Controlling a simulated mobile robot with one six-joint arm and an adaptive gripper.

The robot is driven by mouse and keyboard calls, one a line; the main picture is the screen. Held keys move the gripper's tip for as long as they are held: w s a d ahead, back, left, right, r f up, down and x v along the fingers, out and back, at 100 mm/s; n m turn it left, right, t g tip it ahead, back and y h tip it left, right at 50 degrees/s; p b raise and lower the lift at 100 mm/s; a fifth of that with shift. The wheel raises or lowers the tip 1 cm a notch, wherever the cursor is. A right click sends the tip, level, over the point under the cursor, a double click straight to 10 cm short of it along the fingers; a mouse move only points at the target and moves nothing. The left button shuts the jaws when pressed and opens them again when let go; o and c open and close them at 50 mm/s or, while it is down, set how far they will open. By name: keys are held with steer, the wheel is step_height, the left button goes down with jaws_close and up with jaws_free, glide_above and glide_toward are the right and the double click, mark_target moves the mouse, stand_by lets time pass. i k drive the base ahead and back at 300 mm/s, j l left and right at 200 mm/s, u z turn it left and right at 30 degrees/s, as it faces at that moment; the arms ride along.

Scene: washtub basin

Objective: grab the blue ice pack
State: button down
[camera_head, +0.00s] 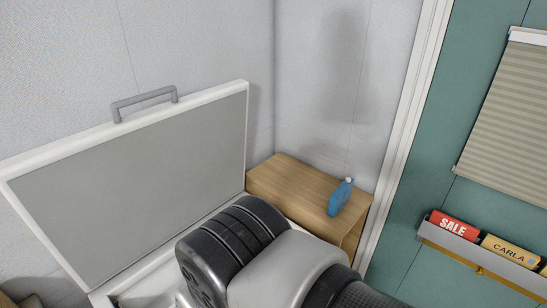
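The blue ice pack (340,198) stands upright on a small wooden table in the corner. It is bottle-shaped, with a pale cap on top. Nothing visible touches it besides the table. My dark and grey arm rises from the bottom of the view, in front of and to the left of the ice pack. My gripper's fingers cannot be made out, so its opening is hidden.
The wooden table (290,182) is mostly bare left of the ice pack. A white tub's raised lid (135,180) with a grey handle (145,99) stands to the left. A wall rack (450,238) holding SALE and CARLA cards is at right.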

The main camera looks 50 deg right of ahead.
mark_target(337, 198)
steer(key=z, duration=2.1)
steer(key=i+l+z, duration=0.5)
steer(key=i+z, duration=0.25)
steer(key=i, duration=0.1)
